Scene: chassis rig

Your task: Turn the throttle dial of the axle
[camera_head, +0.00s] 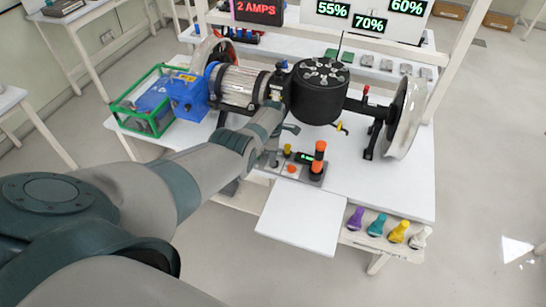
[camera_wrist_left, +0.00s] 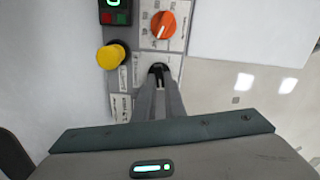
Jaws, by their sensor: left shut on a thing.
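My left arm reaches from the left to a control panel in front of the axle (camera_head: 240,88). My left gripper (camera_wrist_left: 158,76) is shut on a small black knob (camera_wrist_left: 158,69) on that panel; the fingers cover much of it. I cannot tell for certain that this knob is the throttle dial. In the wrist view an orange dial (camera_wrist_left: 162,25) with a printed scale lies just above the fingertips, apart from them; in the head view it is a small orange spot (camera_head: 291,168). My right gripper is not in view.
A yellow knob (camera_wrist_left: 113,55) stands close left of the fingers in the wrist view. An orange and black stick (camera_head: 318,160) rises from the panel. A large black drum (camera_head: 320,95) stands behind. A clear white board (camera_head: 300,220) lies in front; several coloured knobs (camera_head: 376,226) are at the right.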

